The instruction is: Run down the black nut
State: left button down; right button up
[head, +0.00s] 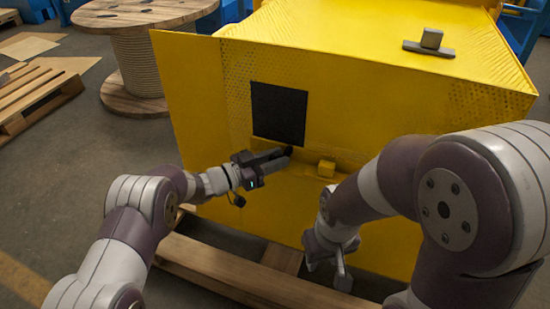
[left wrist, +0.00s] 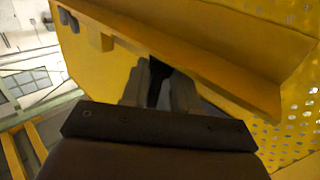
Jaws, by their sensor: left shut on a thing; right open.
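The black nut (head: 288,150) is a small dark shape at my left gripper's tips, just below the black square panel on the yellow housing's front. My left gripper (head: 280,156) is shut on it. In the left wrist view the two grey fingers (left wrist: 160,92) close around the dark nut (left wrist: 157,80), under a yellow ledge. The fingers hide most of the nut, and I cannot see what it sits on or its thread. My right gripper (head: 342,272) is open and empty, pointing down in front of the housing's lower front.
The yellow housing (head: 210,100) stands on wooden beams (head: 215,268). Its front has a black panel (head: 278,114) and a small yellow block (head: 327,168). A grey block on a plate (head: 430,42) lies on top. A cable spool (head: 140,60) and pallet (head: 35,95) stand at left.

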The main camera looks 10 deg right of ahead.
pick_arm(q)
jog(key=shift+r, duration=0.15)
jog(key=c, duration=1.1)
grip_release()
jog(key=p+v, duration=0.4)
jog(key=v, duration=0.8)
jog(key=shift+a, duration=0.3)
jog(key=shift+s, duration=0.1)
